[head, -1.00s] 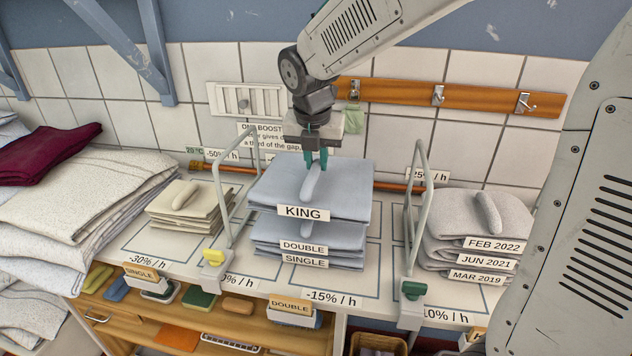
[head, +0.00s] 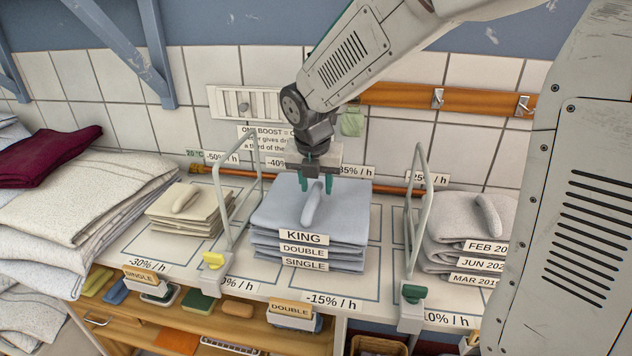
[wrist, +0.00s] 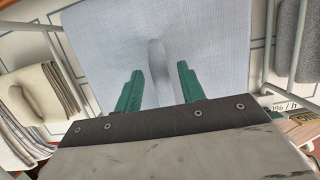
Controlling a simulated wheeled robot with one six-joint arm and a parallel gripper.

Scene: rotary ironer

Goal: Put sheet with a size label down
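The blue-grey sheet labelled KING (head: 275,212) lies on top of the stack in the middle of the head view. Below it are the sheets labelled DOUBLE (head: 303,251) and SINGLE (head: 304,264). A rounded grey handle (head: 313,203) stands up from the KING sheet. My gripper (head: 315,186) is just above the stack, its green fingers spread apart on either side of the handle's far end. The wrist view also shows the gripper (wrist: 161,88) open, with the handle (wrist: 157,65) between the fingers and a gap on each side.
Upright metal frames stand left (head: 234,210) and right (head: 415,220) of the stack. A beige stack (head: 190,208) lies to the left and a grey dated stack (head: 470,225) to the right. Hooks hang on a wooden rail (head: 470,100) behind.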

